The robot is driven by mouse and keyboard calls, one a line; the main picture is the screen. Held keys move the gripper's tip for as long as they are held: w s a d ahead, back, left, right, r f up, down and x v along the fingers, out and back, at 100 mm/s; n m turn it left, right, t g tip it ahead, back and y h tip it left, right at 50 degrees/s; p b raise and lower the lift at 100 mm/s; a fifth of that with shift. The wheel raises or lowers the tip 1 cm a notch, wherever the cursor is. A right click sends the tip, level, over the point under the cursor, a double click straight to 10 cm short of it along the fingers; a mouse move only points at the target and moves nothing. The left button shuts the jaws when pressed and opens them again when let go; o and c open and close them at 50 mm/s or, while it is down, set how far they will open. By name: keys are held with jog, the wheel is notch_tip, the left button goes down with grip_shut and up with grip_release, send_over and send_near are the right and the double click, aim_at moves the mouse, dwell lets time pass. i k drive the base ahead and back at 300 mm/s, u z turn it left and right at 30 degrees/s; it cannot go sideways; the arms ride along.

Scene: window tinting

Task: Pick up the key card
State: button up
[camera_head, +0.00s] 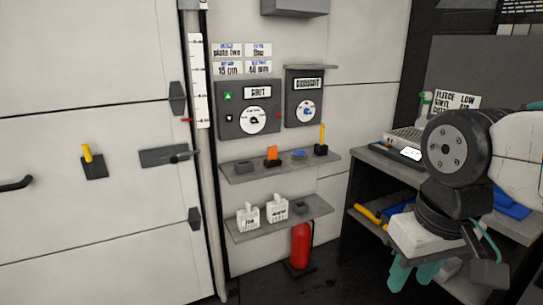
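I cannot tell for sure which thing is the key card. An upright orange flat piece (272,153) stands in a small dark holder on the upper wall shelf, and it looks most like a card. A small white rectangle (411,154) lies on the counter at the right, too small to identify. My arm fills the right side of the picture, in front of the counter. My gripper (488,273) seems to be at the arm's lower end, low at the right and well apart from the shelf.
The upper shelf (242,172) also bears a blue item (299,153) and a yellow item (322,135) in a holder. White containers (248,216) stand on the lower shelf. A red extinguisher (301,246) stands below. A counter (382,163) is at right, a white door (85,220) at left.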

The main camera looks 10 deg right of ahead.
aim_at(273, 151)
jog(key=z, duration=0.35)
jog(key=k, duration=0.3)
jog(key=u, duration=1.4)
jog(key=i, duration=1.7)
jog(key=z, duration=0.95)
jog(key=i, duration=0.7)
jog(key=z, duration=0.8)
